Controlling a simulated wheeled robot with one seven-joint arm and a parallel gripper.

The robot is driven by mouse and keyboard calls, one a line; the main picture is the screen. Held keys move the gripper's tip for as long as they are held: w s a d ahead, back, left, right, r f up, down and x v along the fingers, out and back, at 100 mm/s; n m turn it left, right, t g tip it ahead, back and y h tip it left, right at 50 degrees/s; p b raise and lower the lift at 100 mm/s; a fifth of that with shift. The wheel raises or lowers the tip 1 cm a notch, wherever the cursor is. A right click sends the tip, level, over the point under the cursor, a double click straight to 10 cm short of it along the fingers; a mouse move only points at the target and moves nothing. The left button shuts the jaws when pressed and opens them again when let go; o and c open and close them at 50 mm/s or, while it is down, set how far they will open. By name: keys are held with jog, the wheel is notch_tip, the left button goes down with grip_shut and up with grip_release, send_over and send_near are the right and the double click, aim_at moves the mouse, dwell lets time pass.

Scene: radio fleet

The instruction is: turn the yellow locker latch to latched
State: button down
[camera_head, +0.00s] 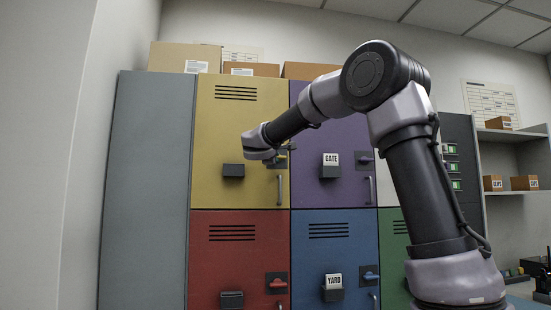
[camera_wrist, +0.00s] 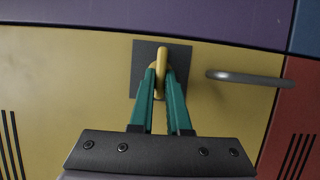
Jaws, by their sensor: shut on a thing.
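The yellow locker (camera_head: 235,118) is the upper left door of the locker block, and it looks closed. Its yellow latch (camera_wrist: 161,60) sits on a dark square plate (camera_wrist: 142,62) in the wrist view. My gripper (camera_wrist: 162,80) has its two teal fingers on either side of the latch handle, shut on it. In the head view my gripper (camera_head: 283,152) is at the door's right side, and the wrist hides most of the latch there. In the wrist view the latch handle runs up and down the picture, in line with the fingers.
A grey bar handle (camera_wrist: 250,78) stands out beside the latch plate; it also shows below the latch in the head view (camera_head: 280,190). A dark card holder (camera_head: 233,171) juts from the yellow door. Purple (camera_head: 318,110), red (camera_head: 230,260) and blue (camera_head: 335,250) lockers adjoin it.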

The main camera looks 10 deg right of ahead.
jog(key=c, duration=0.9)
grip_release()
jog(key=v, duration=1)
jog(key=shift+s+a+f, duration=0.1)
jog(key=shift+s, duration=0.25)
